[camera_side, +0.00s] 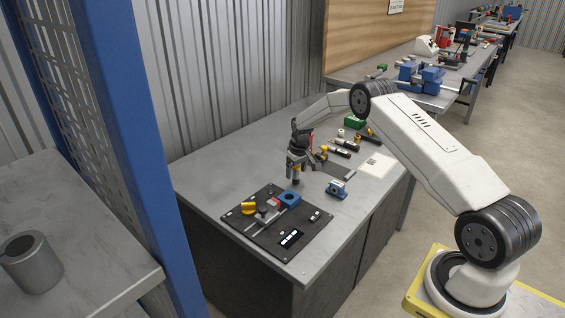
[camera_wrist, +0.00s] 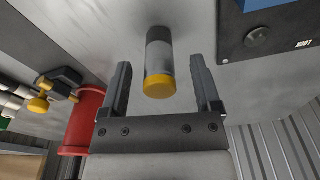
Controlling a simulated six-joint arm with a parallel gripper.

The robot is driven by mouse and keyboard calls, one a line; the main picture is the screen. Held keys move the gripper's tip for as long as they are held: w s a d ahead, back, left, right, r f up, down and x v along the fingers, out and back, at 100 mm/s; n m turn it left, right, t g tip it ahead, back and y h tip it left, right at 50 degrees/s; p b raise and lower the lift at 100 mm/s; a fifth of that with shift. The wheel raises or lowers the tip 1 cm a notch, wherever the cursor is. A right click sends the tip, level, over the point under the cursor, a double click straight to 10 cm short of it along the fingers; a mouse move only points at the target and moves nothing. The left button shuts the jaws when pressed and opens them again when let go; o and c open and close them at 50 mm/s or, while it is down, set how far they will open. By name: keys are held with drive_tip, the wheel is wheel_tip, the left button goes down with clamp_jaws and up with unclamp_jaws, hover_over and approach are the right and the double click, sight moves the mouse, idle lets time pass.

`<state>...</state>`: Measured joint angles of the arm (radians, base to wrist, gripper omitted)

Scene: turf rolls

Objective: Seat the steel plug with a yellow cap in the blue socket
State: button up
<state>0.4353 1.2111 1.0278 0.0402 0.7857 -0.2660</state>
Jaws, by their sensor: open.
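The steel plug with the yellow cap (camera_wrist: 158,62) shows in the wrist view between the two fingers of my gripper (camera_wrist: 160,70), with a gap on each side. Its yellow end faces my gripper and its grey body runs toward the tabletop. In the side view my gripper (camera_side: 297,168) is open, pointing down over the bench, and a small part of the plug (camera_side: 296,181) shows beneath it; the fingers hide the rest. The blue socket (camera_side: 289,197) sits on the black board, just in front of the gripper. A blue corner (camera_wrist: 260,4) shows at the wrist view's top right.
The black board (camera_side: 262,239) also carries a yellow knob (camera_side: 248,208) and a rail with a red block. A small blue vise (camera_side: 337,189) stands right of the gripper. Behind are several tools and a green box (camera_side: 354,122). A red cylinder (camera_wrist: 84,122) is near the left finger.

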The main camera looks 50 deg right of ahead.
drive_tip(key=shift+f, duration=0.35)
clamp_jaws()
idle(0.3)
